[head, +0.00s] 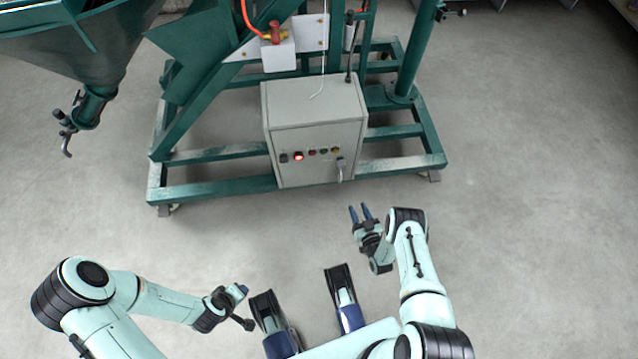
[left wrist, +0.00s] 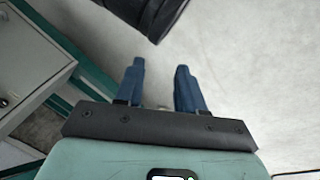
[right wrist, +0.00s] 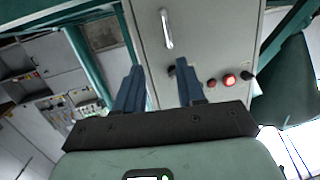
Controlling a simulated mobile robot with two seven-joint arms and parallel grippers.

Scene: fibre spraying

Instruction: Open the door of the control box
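The control box (head: 315,130) is a grey cabinet on a green steel frame. Its front door is closed, with a row of buttons and a lit red lamp. A silver handle (head: 340,169) sits at the door's lower right in the head view; in the right wrist view the handle (right wrist: 167,29) shows beyond my fingers. My right gripper (head: 361,212) is open and empty, in front of and below the handle, apart from it. It also shows in the right wrist view (right wrist: 157,75). My left gripper (left wrist: 160,72) is open and empty, low at the left of the head view.
The green frame (head: 215,190) surrounds the box. A green hopper (head: 85,60) with a spout stands at the upper left. A hooked rod or cable hangs above the box. The concrete floor (head: 520,220) is clear to the right and in front.

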